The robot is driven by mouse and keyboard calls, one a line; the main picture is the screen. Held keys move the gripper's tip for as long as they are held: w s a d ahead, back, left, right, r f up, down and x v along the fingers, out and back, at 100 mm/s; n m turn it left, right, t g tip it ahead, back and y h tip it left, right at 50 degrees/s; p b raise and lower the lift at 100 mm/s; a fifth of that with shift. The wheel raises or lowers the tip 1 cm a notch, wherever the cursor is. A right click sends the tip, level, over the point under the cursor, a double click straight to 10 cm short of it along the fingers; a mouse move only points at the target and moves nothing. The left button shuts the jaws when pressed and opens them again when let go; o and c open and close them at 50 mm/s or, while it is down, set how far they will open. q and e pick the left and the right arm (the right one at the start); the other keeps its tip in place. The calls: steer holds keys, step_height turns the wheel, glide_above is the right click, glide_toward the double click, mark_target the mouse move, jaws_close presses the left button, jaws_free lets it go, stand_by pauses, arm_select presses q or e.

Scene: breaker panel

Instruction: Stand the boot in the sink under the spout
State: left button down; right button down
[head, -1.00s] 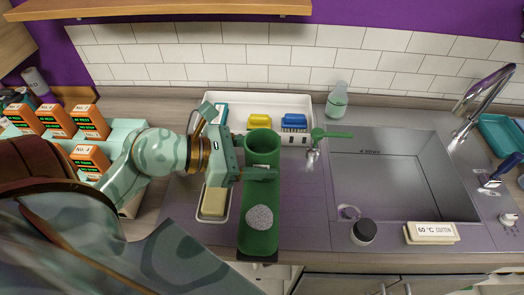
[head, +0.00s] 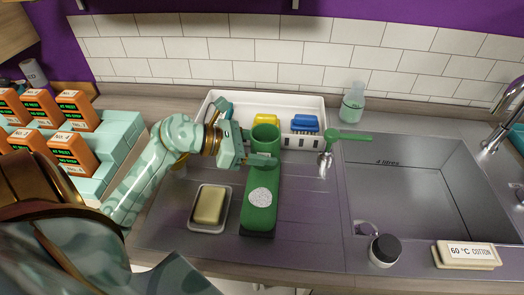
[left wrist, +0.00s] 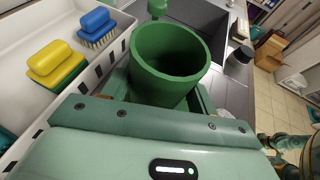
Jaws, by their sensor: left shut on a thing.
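The green boot (head: 261,190) is upright over the ribbed drainer left of the sink, its toe with a speckled grey patch pointing toward me. I cannot tell whether its sole touches the drainer. My left gripper (head: 262,160) is shut on the boot's shaft, near the top. In the left wrist view the shaft's open round mouth (left wrist: 170,55) shows just beyond the gripper. The steel sink (head: 405,200) is to the right and looks empty. The chrome spout (head: 507,105) is at the right edge, partly cut off. My right gripper is not in view.
A soap dish (head: 194,224) sits left of the boot. A white tray (head: 313,103) with brushes is behind it. A dark-capped jar (head: 384,250) and a "60 °C COTTON" block (head: 467,254) line the sink's front edge.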

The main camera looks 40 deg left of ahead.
arm_select(q)
steer(key=shift+f, duration=0.2)
steer(key=shift+f, duration=0.2)
steer(key=shift+c, duration=2.2)
jaws_free()
